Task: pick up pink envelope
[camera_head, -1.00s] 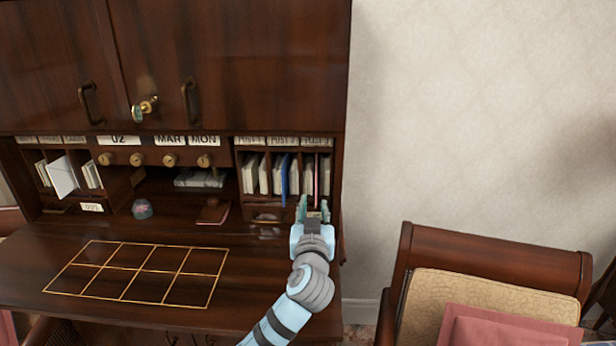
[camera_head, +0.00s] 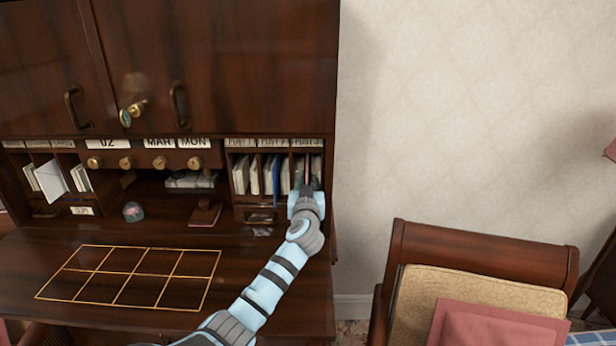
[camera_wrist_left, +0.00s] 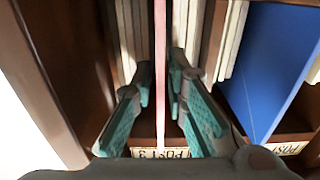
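The pink envelope (camera_wrist_left: 160,60) stands on edge in the right pigeonhole of the desk's right-hand letter rack, seen in the left wrist view as a thin pink strip. It also shows in the head view (camera_head: 308,168), mostly hidden behind my gripper. My left gripper (camera_wrist_left: 160,85) is open, with one teal finger on each side of the pink edge and a gap visible on both sides. In the head view the left gripper (camera_head: 306,187) is at the mouth of that pigeonhole. My right gripper is not in view.
Pale envelopes (camera_wrist_left: 130,35) stand beside the pink one in the same pigeonhole. A blue envelope (camera_head: 276,177) stands in the neighbouring compartment. Wooden dividers and the cabinet's side wall (camera_wrist_left: 60,70) are close.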

